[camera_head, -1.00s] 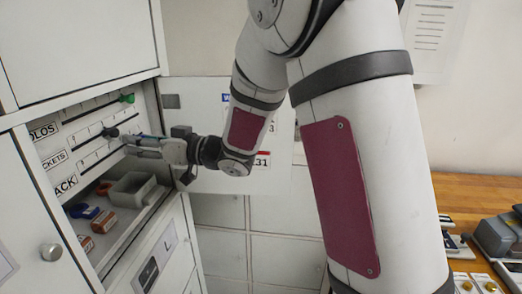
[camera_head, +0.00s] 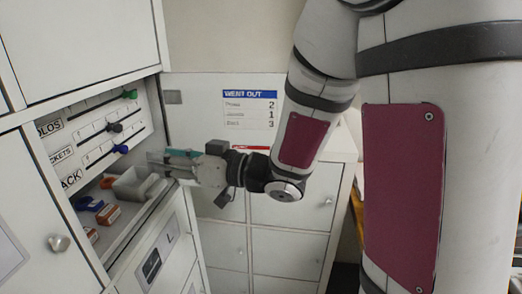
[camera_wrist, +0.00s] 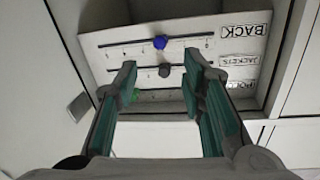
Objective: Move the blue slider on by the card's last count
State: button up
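The blue slider (camera_head: 120,149) sits on the lowest rail, labelled BACK, of a white panel in the open cabinet. It also shows at the top of the wrist view (camera_wrist: 160,43), partway along its numbered scale. The card (camera_head: 250,109), headed WENT OUT, hangs on the door behind; its last line appears to end in 3. My gripper (camera_head: 158,163) is right of and a little below the blue slider, apart from it. In the wrist view my gripper (camera_wrist: 160,78) is open with nothing between its teal-padded fingers. My gripper hides nothing of the slider.
A grey slider (camera_head: 114,127) is on the middle rail and a green slider (camera_head: 130,94) on the top one. Below the panel, a shelf holds a grey bin (camera_head: 134,186), a blue item (camera_head: 86,203) and orange-and-white boxes (camera_head: 107,214). Cabinet doors flank the opening.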

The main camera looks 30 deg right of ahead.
jog(key=d+r+m+t+h, duration=0.1)
jog(key=d+r+m+h, duration=0.15)
jog(key=d+h, duration=0.75)
jog(key=s+d+m+g+h+p, duration=0.1)
jog(key=s+d+m+g+h, duration=0.2)
jog(key=s, duration=0.6)
jog(key=shift+s+d+f+m+g+h, duration=0.15)
jog(key=shift+s+d+m+g+h, duration=0.4)
jog(key=shift+d, duration=0.8)
